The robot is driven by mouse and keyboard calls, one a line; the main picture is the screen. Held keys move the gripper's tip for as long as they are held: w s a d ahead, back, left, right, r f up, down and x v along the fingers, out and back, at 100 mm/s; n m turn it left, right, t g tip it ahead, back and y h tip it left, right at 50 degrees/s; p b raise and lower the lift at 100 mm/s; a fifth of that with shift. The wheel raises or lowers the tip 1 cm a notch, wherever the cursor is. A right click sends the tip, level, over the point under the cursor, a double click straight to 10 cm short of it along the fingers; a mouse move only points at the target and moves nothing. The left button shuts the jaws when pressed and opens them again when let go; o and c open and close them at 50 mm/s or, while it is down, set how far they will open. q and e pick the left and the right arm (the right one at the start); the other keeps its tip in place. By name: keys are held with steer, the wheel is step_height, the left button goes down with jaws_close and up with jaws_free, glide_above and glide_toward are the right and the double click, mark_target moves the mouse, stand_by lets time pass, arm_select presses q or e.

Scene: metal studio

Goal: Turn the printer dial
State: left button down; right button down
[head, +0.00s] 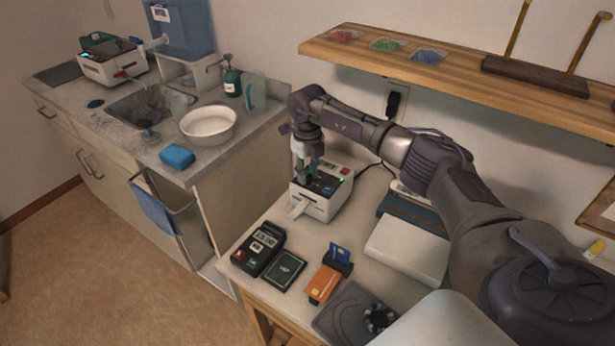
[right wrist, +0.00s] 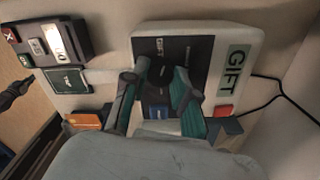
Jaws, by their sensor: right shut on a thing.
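The small white printer (head: 318,206) stands on the light table, with a paper strip at its front and a green light on its dark top panel. In the right wrist view the printer (right wrist: 233,38) shows from above, with GIFT labels. My right gripper (head: 307,178) reaches down onto its top from above. In the right wrist view its teal-padded fingers (right wrist: 158,82) are closed on the dark round dial (right wrist: 155,68), which they partly hide. I cannot tell which way the dial is set. My left gripper is not in view.
A card terminal (head: 258,248), a dark card pad (head: 284,270) and an orange card box (head: 322,284) lie in front of the printer. A white box (head: 408,248) is to its right. A wooden shelf (head: 450,72) hangs above; a sink counter (head: 232,138) stands left.

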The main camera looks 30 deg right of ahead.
steer(key=shift+n+b, duration=0.65)
steer(key=shift+n, duration=1.05)
steer(key=shift+r, duration=0.1)
steer(key=c, duration=0.9)
jaws_free()
step_height(320, 180, up, 12)
